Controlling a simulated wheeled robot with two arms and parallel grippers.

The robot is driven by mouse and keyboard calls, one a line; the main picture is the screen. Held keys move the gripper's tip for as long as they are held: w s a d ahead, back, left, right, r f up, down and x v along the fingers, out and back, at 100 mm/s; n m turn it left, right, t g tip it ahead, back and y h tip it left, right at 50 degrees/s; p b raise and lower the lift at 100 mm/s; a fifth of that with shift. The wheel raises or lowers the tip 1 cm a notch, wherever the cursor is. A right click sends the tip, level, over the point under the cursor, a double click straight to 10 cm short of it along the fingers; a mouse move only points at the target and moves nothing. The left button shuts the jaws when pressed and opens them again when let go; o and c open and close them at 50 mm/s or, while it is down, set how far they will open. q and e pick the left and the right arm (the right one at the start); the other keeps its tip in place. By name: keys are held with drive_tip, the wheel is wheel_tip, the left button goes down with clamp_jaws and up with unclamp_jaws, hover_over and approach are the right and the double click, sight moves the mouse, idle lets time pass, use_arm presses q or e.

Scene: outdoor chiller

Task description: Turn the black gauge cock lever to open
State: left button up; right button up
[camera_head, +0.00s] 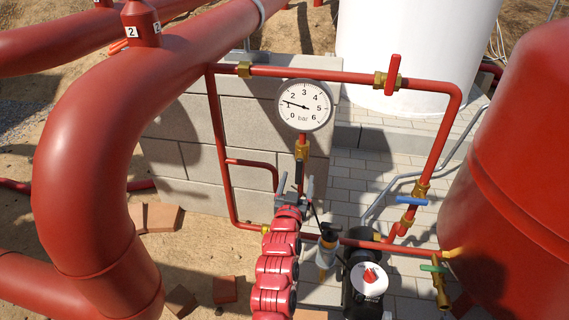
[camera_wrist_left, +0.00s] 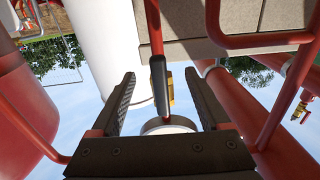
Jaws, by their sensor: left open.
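The round white pressure gauge (camera_head: 304,104) stands on a thin red riser, its needle between 1 and 2 bar. The brass gauge cock (camera_head: 302,150) is below it. The black lever (camera_head: 299,170) lies along the riser, below the brass body. My left gripper (camera_head: 296,186) is just below and in front of the lever, with its fingers apart. In the left wrist view, the black lever (camera_wrist_left: 160,85) shows between the two open fingers (camera_wrist_left: 163,100), with a gap visible on both sides. The gauge rim (camera_wrist_left: 168,126) shows behind the gripper base. My right gripper is not in view.
Red pipes frame the gauge, with a red-handled valve (camera_head: 392,76) upper right and a blue-handled valve (camera_head: 411,202) lower right. A grey block wall (camera_head: 262,128) stands behind. A large red pipe (camera_head: 90,150) fills the left; a red tank (camera_head: 515,180) stands right.

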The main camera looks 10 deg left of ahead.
use_arm(q)
drive_tip(key=shift+o, duration=0.3)
drive_tip(key=shift+s, duration=0.35)
drive_tip(key=s+p, duration=0.3)
drive_tip(key=s, duration=0.3)
drive_tip(key=shift+s, duration=0.15)
